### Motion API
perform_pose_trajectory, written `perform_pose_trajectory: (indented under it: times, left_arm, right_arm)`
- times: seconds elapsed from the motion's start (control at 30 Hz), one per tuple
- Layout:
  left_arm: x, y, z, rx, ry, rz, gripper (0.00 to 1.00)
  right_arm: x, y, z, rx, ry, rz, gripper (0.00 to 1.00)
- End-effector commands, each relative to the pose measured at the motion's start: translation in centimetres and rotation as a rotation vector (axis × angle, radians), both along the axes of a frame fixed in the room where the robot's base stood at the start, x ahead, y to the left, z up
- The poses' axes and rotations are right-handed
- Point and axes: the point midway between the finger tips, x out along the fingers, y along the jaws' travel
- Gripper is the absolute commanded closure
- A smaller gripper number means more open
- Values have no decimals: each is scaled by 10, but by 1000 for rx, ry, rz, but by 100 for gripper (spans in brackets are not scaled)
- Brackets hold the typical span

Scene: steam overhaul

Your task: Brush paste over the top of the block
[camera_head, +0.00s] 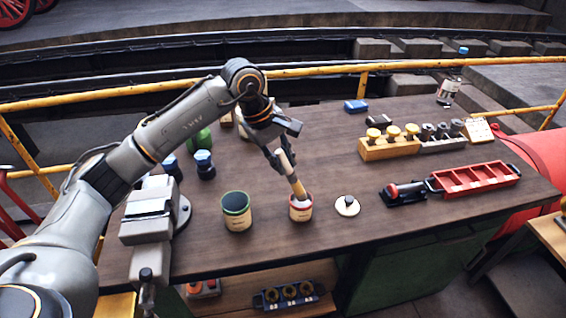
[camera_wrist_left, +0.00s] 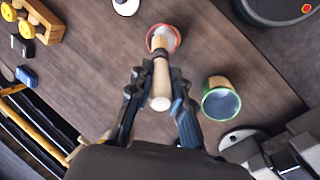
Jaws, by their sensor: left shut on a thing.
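My left gripper (camera_head: 284,160) is shut on the wooden handle of a brush (camera_head: 296,187), which points down. It also shows in the left wrist view (camera_wrist_left: 157,103), with the brush (camera_wrist_left: 160,85) between its fingers. The brush's pale head is at the mouth of a small red-rimmed paste pot (camera_head: 301,214); the pot shows in the left wrist view (camera_wrist_left: 178,39) too. How deep the bristles sit is hidden. A grey metal block-like fixture (camera_head: 148,232), vise-like, stands at the bench's left; I cannot tell which part is the block. My right gripper is not in view.
A green-rimmed can (camera_head: 237,219) stands left of the pot, and a white lid with a dark knob (camera_head: 347,206) lies right. A red tray (camera_head: 475,181) and a yellow holder (camera_head: 388,149) are farther right. The bench (camera_head: 325,150) is clear behind the lid.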

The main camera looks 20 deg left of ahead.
Motion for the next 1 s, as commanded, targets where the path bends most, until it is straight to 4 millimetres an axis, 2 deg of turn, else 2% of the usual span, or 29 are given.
perform_pose_trajectory:
  times: [0.03, 0.5, 1.0]
  left_arm:
    - [0, 0, 7, 0, -1, 0, 100]
    - [0, 0, 45, -1, -3, 1, 100]
    - [0, 0, 48, -1, -2, 0, 100]
  right_arm:
    - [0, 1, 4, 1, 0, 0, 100]
    - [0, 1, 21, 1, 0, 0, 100]
    - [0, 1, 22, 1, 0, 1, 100]
